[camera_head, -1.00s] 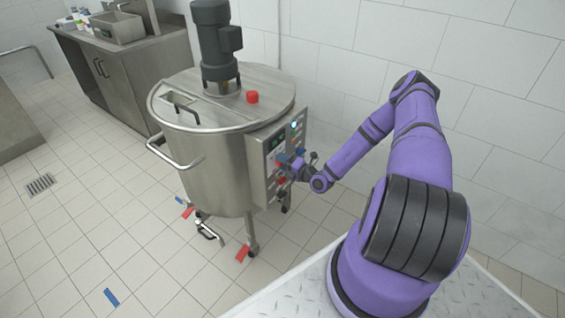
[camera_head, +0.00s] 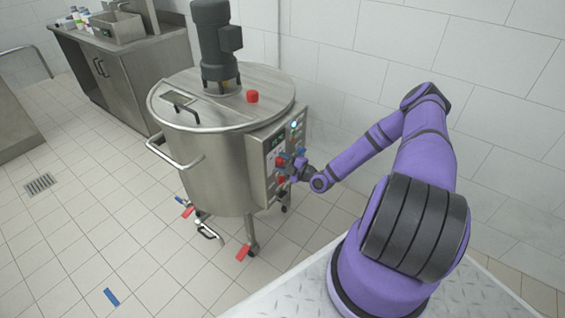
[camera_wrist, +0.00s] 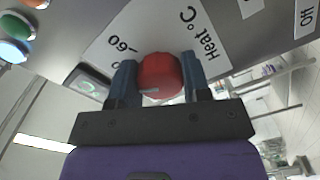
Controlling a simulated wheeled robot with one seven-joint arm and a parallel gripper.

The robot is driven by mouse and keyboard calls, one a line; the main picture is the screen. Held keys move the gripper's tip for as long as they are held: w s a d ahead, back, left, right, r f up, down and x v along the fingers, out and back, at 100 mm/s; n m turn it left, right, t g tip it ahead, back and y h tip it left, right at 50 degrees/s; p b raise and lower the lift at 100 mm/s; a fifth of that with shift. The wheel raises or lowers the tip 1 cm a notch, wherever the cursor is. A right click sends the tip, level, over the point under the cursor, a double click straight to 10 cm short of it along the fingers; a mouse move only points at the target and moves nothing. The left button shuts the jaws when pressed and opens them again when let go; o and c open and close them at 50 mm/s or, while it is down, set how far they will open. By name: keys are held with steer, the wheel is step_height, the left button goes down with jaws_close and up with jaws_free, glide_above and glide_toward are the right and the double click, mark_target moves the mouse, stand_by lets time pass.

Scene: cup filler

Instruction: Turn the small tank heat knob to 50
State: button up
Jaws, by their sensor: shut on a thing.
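The small steel tank (camera_head: 216,155) stands in front of my arm, with a control panel (camera_head: 262,165) on its right side. In the wrist view, the red heat knob (camera_wrist: 160,74) sits on the panel beside a label reading "Heat °C" and "0-60". My gripper (camera_wrist: 155,82) is shut on the red knob, with one blue finger on each side of it. A light mark shows on the knob's near edge; the value it points at cannot be read. In the head view, my gripper (camera_head: 291,168) is at the panel and hides part of it.
A small display (camera_wrist: 90,86) sits left of the knob. A green button (camera_wrist: 15,24) and a lit blue-white button (camera_wrist: 13,50) are at the upper left. A tiled wall stands behind.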

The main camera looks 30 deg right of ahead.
steer(key=shift+f, duration=0.1)
stand_by(0.4)
steer(key=o, duration=0.9)
steer(key=shift+s, duration=0.15)
steer(key=v, duration=1)
steer(key=shift+s+d, duration=0.15)
steer(key=shift+s, duration=0.15)
